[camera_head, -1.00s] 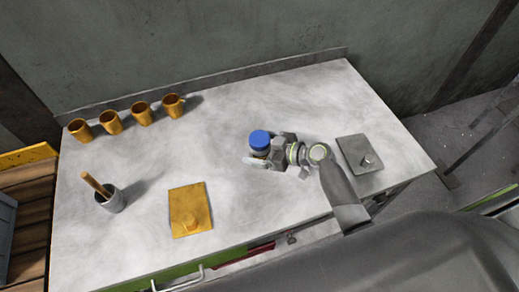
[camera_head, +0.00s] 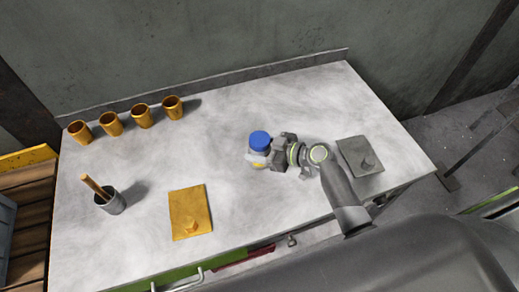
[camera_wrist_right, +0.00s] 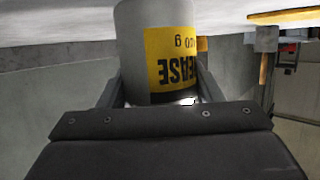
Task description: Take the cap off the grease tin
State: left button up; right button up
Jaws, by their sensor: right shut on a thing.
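The grease tin (camera_head: 258,166) stands on the bench with its blue cap (camera_head: 259,140) on top. In the right wrist view the tin (camera_wrist_right: 140,45) fills the middle, its yellow label upside down; the cap is not visible there. My right gripper (camera_head: 262,157) reaches it from the right, and its fingers are shut on the tin's body, just below the cap in the head view. In the right wrist view the fingers (camera_wrist_right: 160,88) lie on both sides of the tin. My left gripper is not in view.
Several yellow mugs (camera_head: 141,116) stand at the back left. A grey pot (camera_head: 114,203) with a wooden handle is at the left. A yellow plate with a knob (camera_head: 186,203) lies in front, and a grey plate (camera_head: 350,149) lies right of my gripper.

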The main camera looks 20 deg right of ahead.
notch_tip(320, 180, up, 10)
jog(key=shift+f+b, duration=0.25)
jog(key=shift+b, duration=0.15)
jog(key=s+d+r+n+g+y, duration=0.1)
jog(key=s+d+r, duration=0.3)
jog(key=s+r, duration=0.5)
jog(key=shift+s+d+r+n+g, duration=0.25)
jog(key=shift+s+d+n+g, duration=0.1)
jog(key=shift+s, duration=0.7)
